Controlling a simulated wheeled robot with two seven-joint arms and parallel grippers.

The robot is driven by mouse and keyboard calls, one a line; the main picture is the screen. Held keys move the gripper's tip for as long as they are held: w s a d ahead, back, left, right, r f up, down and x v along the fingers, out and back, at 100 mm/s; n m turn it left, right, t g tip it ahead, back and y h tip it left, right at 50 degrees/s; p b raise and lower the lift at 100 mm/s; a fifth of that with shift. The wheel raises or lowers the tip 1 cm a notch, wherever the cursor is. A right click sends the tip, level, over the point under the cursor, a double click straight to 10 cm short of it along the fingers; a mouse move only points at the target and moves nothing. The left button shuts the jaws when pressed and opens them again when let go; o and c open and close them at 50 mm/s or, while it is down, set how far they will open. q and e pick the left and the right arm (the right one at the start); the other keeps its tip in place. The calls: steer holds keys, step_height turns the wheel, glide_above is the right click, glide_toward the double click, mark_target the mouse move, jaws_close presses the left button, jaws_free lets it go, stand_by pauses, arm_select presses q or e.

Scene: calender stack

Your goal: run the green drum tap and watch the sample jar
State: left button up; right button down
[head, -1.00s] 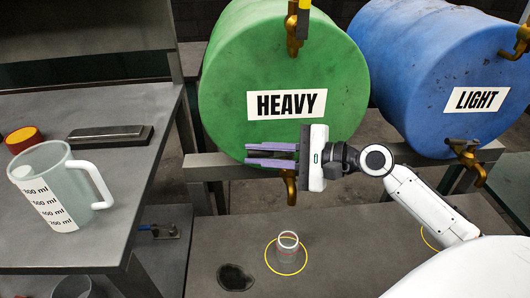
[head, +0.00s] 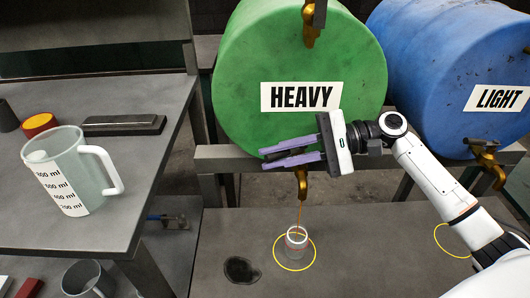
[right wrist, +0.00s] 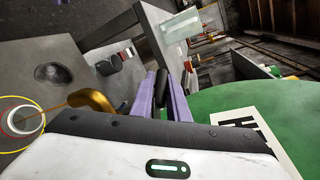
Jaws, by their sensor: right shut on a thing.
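The green drum (head: 300,60), labelled HEAVY, lies on its side on a rack. Its lower brass tap (head: 302,183) points down, and a thin brown stream (head: 300,214) runs from it into the sample jar (head: 296,239). The small clear jar stands upright inside a yellow ring on the lower bench; its fill level is too small to read. My right gripper (head: 266,160) is shut on the dark tap handle (right wrist: 161,86), just above the spout. The jar (right wrist: 26,121) and brass spout (right wrist: 92,99) also show in the right wrist view. My left gripper is out of view.
A blue drum (head: 455,70) labelled LIGHT lies at right, with an empty yellow ring (head: 453,240) below. A dark stain (head: 241,270) marks the bench left of the jar. A measuring jug (head: 80,172) stands on the left table.

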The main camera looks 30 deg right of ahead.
steer(key=shift+r, duration=0.2)
steer(key=c, duration=1.7)
jaws_free()
steer(key=shift+c, duration=0.2)
steer(key=shift+f, duration=0.1)
steer(key=shift+d, duration=0.15)
steer(key=v, duration=1)
stand_by(4.2)
